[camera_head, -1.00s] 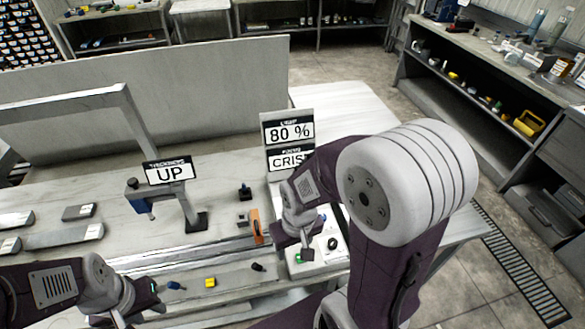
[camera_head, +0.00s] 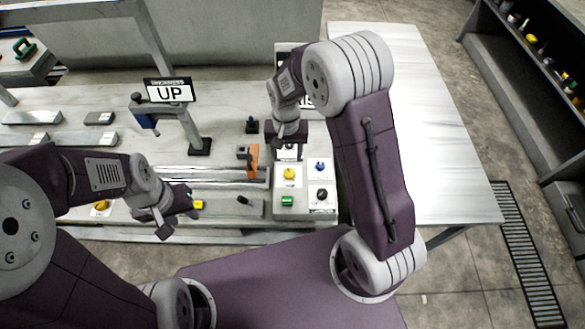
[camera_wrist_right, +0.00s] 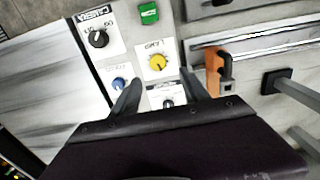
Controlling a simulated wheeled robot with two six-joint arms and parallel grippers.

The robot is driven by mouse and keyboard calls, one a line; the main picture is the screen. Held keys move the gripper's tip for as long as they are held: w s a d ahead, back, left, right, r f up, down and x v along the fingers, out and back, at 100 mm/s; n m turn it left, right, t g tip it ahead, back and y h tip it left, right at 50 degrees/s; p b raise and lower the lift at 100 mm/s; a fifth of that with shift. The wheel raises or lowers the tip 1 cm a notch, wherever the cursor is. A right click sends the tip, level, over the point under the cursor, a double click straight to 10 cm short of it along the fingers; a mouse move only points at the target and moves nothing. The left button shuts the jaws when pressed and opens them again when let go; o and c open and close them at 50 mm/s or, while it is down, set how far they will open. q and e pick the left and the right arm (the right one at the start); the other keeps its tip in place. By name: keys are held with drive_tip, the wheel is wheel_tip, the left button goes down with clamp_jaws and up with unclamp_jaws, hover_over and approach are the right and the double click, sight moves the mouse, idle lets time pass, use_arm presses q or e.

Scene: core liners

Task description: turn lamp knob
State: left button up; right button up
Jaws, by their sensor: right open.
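The yellow lamp knob (camera_head: 289,174) sits on the white control panel; in the right wrist view the lamp knob (camera_wrist_right: 157,62) is just beyond my right fingertips, on a label reading LAMP. My right gripper (camera_head: 287,152) is above the panel's far part, behind the yellow knob. In the wrist view its fingers (camera_wrist_right: 161,88) are spread and empty, with a small black knob (camera_wrist_right: 168,103) below and between them. I cannot tell its height above the panel. My left gripper (camera_head: 178,220) has its fingers apart, empty, near the bench's front edge.
A blue knob (camera_head: 320,167), a black camera knob (camera_head: 321,194) and a green button (camera_head: 287,201) neighbour the lamp knob. An orange-handled part (camera_head: 252,160) stands just left. The bench's right side (camera_head: 430,150) is clear.

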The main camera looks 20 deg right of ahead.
sight(289, 172)
drive_tip(key=shift+a+f, duration=0.15)
drive_tip(key=shift+f, duration=0.25)
drive_tip(key=f, duration=0.7)
drive_tip(key=shift+d+f+p, duration=0.3)
drive_tip(key=shift+d+p, duration=0.1)
drive_tip(key=shift+a+f, duration=0.1)
drive_tip(key=shift+f, duration=0.2)
